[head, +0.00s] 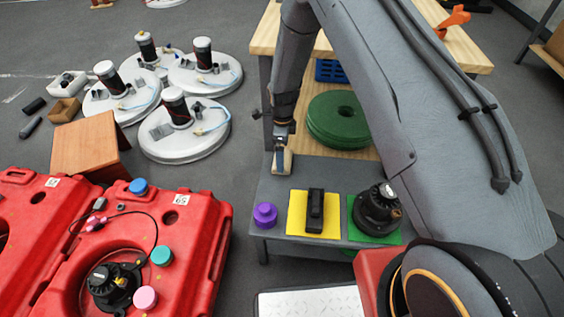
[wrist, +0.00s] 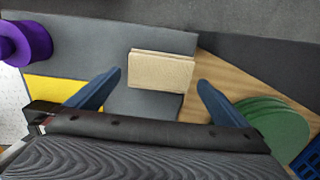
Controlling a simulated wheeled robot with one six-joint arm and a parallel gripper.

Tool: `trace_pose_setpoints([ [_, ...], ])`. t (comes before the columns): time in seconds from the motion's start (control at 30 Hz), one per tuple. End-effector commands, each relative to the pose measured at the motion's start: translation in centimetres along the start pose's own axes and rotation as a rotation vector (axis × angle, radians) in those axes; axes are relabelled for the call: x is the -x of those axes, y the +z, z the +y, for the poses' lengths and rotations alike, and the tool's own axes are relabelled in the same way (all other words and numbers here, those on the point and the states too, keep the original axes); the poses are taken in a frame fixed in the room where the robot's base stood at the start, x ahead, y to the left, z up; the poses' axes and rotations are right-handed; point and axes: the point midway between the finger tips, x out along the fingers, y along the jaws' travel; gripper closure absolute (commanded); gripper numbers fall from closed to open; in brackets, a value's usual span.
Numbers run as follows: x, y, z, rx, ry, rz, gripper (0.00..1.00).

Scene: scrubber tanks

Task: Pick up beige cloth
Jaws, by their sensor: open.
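The beige cloth (wrist: 160,71) is a small folded block lying on the grey tabletop, near the wooden board, in the wrist view. My gripper (wrist: 152,85) is open, with its two blue fingers apart on the left and right of the cloth in the picture. I cannot tell how far the fingertips are above it. In the head view my gripper (head: 282,150) hangs over the grey table, and the cloth (head: 286,163) shows partly just below it, the rest being hidden by the gripper.
On the grey table (head: 268,190) stand a purple knob (head: 265,214), a yellow mat (head: 298,222) with a black part (head: 315,205), and a black device (head: 377,207) on a green mat. Green discs (head: 338,118) lie behind on wood. Red tanks (head: 205,228) stand left.

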Motion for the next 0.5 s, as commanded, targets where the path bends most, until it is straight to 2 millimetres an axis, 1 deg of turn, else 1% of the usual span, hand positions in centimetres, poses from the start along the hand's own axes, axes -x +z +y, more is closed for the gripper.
trace_pose_setpoints([
  [0.03, -1.0, 0.0, 0.1, 0.000, 0.001, 0.001, 0.00],
  [0.2, -3.2, 0.1, 0.1, 0.000, 0.002, 0.000, 0.00],
  [0.3, -3.5, 0.1, 0.0, 0.001, 0.000, -0.001, 0.00],
  [0.47, -3.5, 0.1, 0.0, 0.001, 0.000, -0.001, 0.00],
  [0.5, -3.5, 0.1, 0.0, 0.001, 0.000, -0.001, 0.07],
])
